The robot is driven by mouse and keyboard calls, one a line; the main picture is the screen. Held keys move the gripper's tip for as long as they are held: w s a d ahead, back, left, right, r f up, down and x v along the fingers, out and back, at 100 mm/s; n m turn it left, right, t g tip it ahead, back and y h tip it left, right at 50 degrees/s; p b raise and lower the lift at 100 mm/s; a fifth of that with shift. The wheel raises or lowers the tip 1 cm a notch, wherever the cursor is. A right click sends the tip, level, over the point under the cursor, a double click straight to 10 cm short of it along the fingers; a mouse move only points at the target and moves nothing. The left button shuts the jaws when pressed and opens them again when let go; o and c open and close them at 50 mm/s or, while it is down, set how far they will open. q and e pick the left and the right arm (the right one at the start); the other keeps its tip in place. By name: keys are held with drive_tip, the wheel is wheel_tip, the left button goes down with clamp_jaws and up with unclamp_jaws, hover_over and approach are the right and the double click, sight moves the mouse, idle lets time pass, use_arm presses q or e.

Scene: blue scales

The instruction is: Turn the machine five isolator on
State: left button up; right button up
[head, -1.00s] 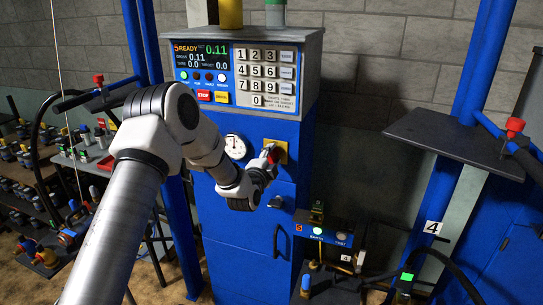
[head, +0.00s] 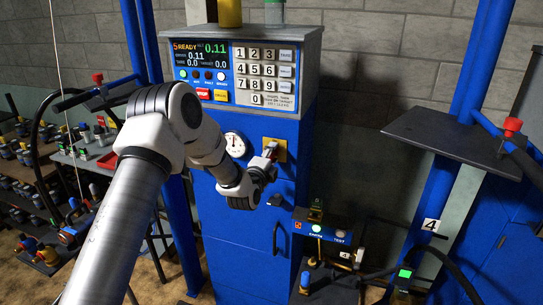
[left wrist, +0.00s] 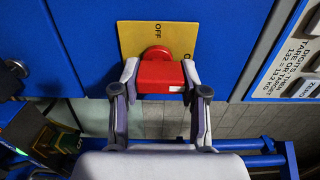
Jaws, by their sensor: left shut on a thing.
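The machine five cabinet (head: 240,235) is blue, with "5 READY" on its display (head: 202,55). The isolator's yellow plate (head: 282,147) is on its front, right of a round gauge. In the left wrist view the plate (left wrist: 132,40) shows "OFF" at the top and part of another label at the right. The red isolator handle (left wrist: 160,77) sits in front of the plate. My left gripper (left wrist: 160,88) is shut on the handle, one finger at each end. In the head view the gripper (head: 269,152) partly hides the handle. My right gripper is not in view.
A keypad (head: 264,75) is above the isolator. A dark door handle (head: 276,238) and a small latch are below it. A dark shelf (head: 450,138) on a blue post stands at the right. A lit box (head: 325,228) stands low beside the cabinet.

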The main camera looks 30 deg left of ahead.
use_arm(q)
drive_tip(key=o, duration=1.1)
drive_tip(key=shift+o, duration=0.2)
drive_tip(key=v, duration=1.2)
drive_tip(key=shift+f, duration=0.2)
